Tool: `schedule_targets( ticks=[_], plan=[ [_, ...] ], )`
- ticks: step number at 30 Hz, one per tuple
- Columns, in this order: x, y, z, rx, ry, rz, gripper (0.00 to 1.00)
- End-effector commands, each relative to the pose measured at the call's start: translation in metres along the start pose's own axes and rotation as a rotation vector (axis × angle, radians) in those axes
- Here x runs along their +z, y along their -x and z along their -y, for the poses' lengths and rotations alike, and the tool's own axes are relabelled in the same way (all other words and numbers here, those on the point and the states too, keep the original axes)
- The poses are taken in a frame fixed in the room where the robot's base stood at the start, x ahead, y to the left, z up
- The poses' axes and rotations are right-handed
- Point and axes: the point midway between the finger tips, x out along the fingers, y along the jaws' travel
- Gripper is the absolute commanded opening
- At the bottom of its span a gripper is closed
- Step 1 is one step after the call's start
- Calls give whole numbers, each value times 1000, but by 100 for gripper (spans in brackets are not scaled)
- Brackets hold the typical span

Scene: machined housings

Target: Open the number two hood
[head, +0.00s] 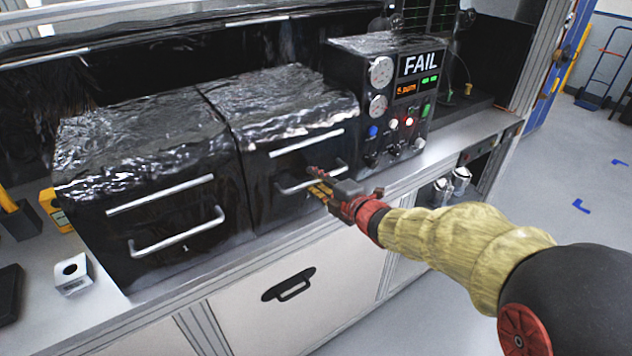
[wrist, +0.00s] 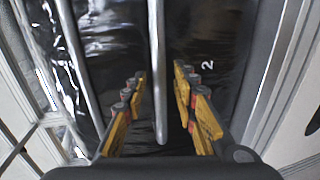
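The number two hood (head: 298,110) is the black, shiny-topped box in the middle of the bench, with a fixed bar above and a lower handle (head: 318,178) on its front. In the wrist view a white "2" shows on its dark front (wrist: 208,66). My gripper (head: 318,182) is at the lower handle in the head view. In the wrist view its yellow-padded fingers (wrist: 160,92) are open, one on each side of the handle bar (wrist: 158,75), with gaps visible. The hood looks shut.
The number one hood (head: 150,165) stands directly left, with its own handle (head: 178,235). A tester panel reading FAIL (head: 395,100) stands right of hood two. A drawer pull (head: 288,285) is below the bench edge. Open floor lies to the right.

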Motion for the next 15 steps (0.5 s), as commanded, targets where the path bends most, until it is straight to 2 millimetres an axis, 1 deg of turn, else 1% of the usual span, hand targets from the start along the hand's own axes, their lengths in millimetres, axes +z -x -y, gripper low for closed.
schedule_targets(
  ticks=[6, 15],
  plan=[
    [0, 0, 0, 0, 0, 0, 28],
    [0, 0, 0, 0, 0, 0, 12]
  ],
)
